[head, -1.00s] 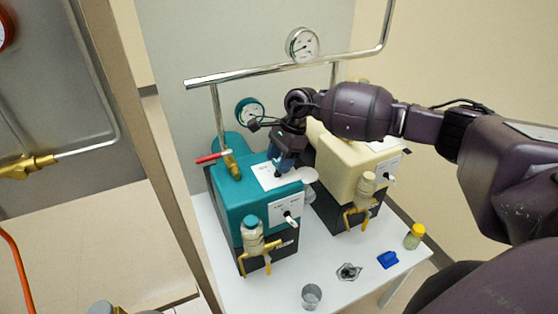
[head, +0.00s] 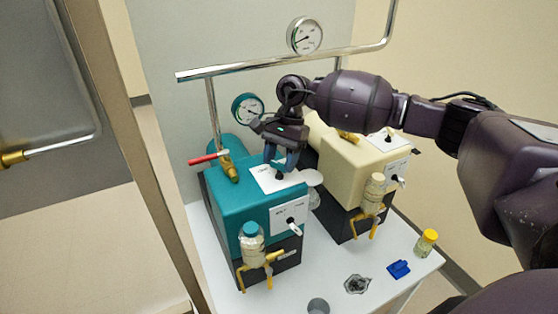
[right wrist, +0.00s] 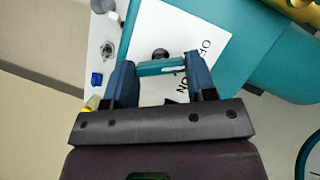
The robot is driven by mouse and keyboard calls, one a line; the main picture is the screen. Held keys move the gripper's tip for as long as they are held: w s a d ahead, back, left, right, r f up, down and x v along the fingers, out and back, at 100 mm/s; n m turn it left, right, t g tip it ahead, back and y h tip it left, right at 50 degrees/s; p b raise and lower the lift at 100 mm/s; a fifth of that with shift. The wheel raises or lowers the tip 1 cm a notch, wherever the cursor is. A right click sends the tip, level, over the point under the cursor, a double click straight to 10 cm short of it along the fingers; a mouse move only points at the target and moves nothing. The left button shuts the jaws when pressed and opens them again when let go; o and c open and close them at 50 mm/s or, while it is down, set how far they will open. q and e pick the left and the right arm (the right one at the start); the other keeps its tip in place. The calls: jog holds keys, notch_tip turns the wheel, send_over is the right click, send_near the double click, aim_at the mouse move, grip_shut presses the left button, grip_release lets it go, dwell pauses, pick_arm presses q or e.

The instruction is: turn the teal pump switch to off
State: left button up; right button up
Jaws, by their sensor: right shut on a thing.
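The teal pump (head: 235,200) stands on the white table, with a white label plate (head: 264,181) on its top. My right gripper (head: 281,160) is above this plate, pointing down. In the right wrist view its two blue fingers (right wrist: 161,80) are shut on a teal bar, which appears to be the handle of the teal pump switch (right wrist: 161,68). A black knob (right wrist: 160,54) shows just past the bar. The plate carries OFF and ON lettering; which one the switch points at I cannot tell. My left gripper is not in view.
A cream pump (head: 345,170) stands close on the right. A red-handled valve (head: 208,158) and pipe rise behind the teal pump. A blue clip (head: 398,269), a yellow-capped vial (head: 426,241) and a cup (head: 318,306) are on the table's front part.

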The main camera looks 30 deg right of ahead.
dwell(0.3)
jog(key=o, duration=0.7)
jog(key=shift+o, duration=1.2)
jog(key=v, duration=1.1)
jog(key=shift+s, duration=0.1)
